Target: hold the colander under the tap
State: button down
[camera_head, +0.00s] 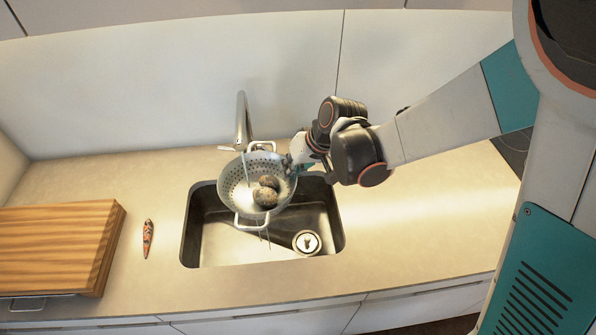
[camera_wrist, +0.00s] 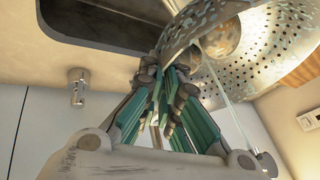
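The colander (camera_head: 232,186) is pale metal with holes and wire handles. It hangs over the sink (camera_head: 215,240), tilted towards the head camera, and holds two brownish round lumps, perhaps potatoes (camera_head: 266,192). The tap (camera_head: 243,122) rises behind it. A thin water stream falls from the tap into the colander, and thin streaks hang below it. My gripper (camera_head: 293,163) is at the colander's right rim. In the wrist view my gripper (camera_wrist: 172,72) has its fingers closed at the rim of the colander (camera_wrist: 270,55); the exact contact is partly hidden.
A wooden board (camera_head: 60,245) lies on the counter at left, with a small orange-and-dark patterned object (camera_head: 148,238) beside it. The counter right of the sink is clear. The wall stands close behind the tap. A drain (camera_head: 307,242) shows in the sink.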

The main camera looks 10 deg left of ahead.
aim_at(280, 161)
jog(key=shift+w+a+f+b, duration=0.2)
jog(key=shift+w+a+b, duration=0.25)
jog(key=shift+a, duration=0.5)
jog(key=shift+w+a+f+b, duration=0.2)
jog(key=shift+w+a, duration=0.35)
jog(key=shift+a, duration=0.35)
jog(key=shift+w, duration=0.1)
jog(key=shift+w+d, duration=0.3)
jog(key=shift+w, duration=0.15)
jog(key=shift+s, duration=0.1)
jog(key=shift+s+a+b, duration=0.3)
jog(key=shift+s, duration=0.15)
jog(key=shift+w, duration=0.1)
jog(key=shift+w+d, duration=0.3)
jog(key=shift+w, duration=0.15)
jog(key=shift+s, duration=0.1)
